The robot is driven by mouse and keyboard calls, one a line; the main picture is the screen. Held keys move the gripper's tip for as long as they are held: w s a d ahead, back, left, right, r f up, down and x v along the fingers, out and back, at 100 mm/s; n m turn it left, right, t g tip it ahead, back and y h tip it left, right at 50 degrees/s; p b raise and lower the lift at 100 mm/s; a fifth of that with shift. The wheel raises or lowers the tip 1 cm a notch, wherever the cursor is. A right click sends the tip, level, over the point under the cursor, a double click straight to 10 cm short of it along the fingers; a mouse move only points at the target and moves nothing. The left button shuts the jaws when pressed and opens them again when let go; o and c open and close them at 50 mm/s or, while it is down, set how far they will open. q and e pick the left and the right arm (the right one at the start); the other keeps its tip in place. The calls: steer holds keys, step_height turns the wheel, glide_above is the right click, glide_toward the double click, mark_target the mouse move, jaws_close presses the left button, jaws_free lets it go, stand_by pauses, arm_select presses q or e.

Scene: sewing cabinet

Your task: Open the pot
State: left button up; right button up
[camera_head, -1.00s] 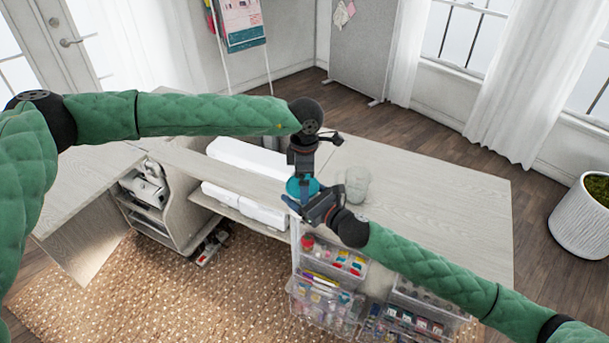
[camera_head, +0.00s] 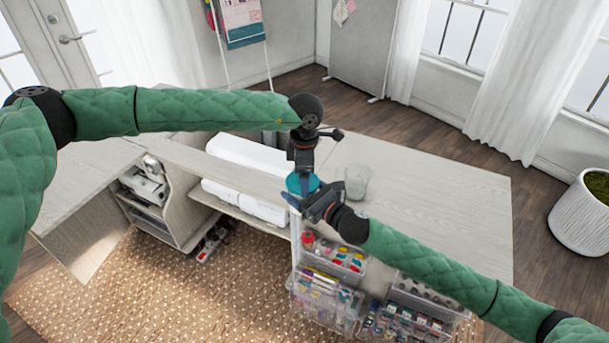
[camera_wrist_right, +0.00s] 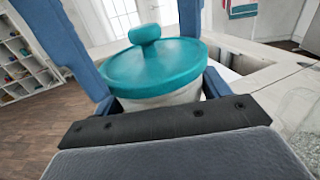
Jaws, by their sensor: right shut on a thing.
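The pot has a teal lid (camera_head: 301,183) with a rounded teal knob, seen close up in the right wrist view (camera_wrist_right: 152,68). The lid sits over the pale pot body (camera_wrist_right: 163,98), which is mostly hidden below it. My right gripper (camera_head: 305,203) is shut on the pot, its blue fingers on either side of the body in the wrist view. My left gripper (camera_head: 302,160) points down just above the lid in the head view. Its fingertips are hard to make out, so I cannot tell whether they touch the knob.
A clear glass jar (camera_head: 357,182) stands on the pale wooden tabletop (camera_head: 440,205), just right of the pot. White boxed machines (camera_head: 250,155) lie in the cabinet opening to the left. Clear drawers (camera_head: 335,258) of sewing supplies hang below.

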arm_select(q)
steer(key=shift+r, duration=0.25)
steer(key=shift+r, duration=0.7)
